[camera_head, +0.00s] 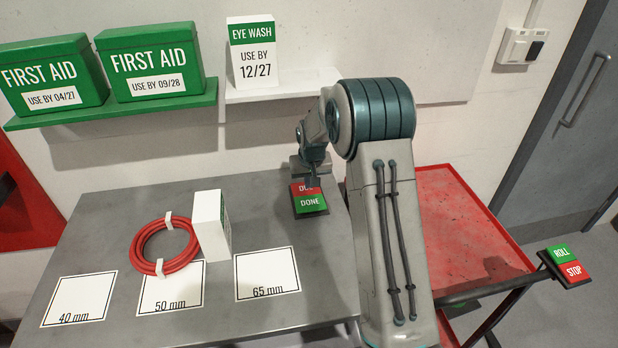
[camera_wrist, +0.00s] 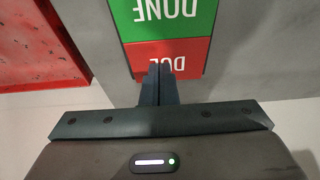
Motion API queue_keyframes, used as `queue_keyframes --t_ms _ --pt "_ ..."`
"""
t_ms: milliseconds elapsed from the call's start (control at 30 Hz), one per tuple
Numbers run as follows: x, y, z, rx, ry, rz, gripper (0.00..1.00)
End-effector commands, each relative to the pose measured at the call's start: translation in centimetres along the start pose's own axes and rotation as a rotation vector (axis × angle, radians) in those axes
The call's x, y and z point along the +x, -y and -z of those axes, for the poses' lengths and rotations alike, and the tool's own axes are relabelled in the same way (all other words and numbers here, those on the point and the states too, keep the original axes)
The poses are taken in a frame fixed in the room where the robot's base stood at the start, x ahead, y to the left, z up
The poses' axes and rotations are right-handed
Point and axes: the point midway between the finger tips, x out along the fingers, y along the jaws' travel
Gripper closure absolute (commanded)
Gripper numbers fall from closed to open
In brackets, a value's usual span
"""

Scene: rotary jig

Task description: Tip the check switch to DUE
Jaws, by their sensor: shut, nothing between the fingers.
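The check switch (camera_head: 310,203) lies on the grey table, with a green DONE half toward the front and a red DUE half behind it. In the wrist view the DONE half (camera_wrist: 165,18) is at the top and the DUE half (camera_wrist: 192,55) is just below it, upside down. My gripper (camera_wrist: 160,72) is shut and empty, with its fingertips at the DUE half and covering part of it. In the head view my gripper (camera_head: 313,181) is over the DUE half. I cannot tell whether the tips touch it or which half is pressed down.
The table (camera_head: 215,295) also holds a red hose coil (camera_head: 140,250), a white box (camera_head: 207,228) and marked squares. First aid boxes (camera_head: 155,65) and an eye wash box (camera_head: 253,60) stand on shelves behind. A red cart (camera_head: 460,215) with a ROLL/STOP switch (camera_head: 565,262) is at right.

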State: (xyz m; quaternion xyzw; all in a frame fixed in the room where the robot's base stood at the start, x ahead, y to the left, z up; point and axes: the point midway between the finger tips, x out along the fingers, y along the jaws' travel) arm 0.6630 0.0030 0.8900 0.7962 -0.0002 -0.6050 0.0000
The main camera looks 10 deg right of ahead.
Motion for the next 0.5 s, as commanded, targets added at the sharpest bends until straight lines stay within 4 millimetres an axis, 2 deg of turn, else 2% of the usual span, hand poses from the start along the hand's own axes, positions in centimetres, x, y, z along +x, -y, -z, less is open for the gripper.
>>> queue_keyframes --t_ms 100,500 --pt "1.3 0.0 0.1 0.001 0.042 0.0 1.0" --pt "1.8 0.0 0.2 -0.001 0.047 0.0 1.0"
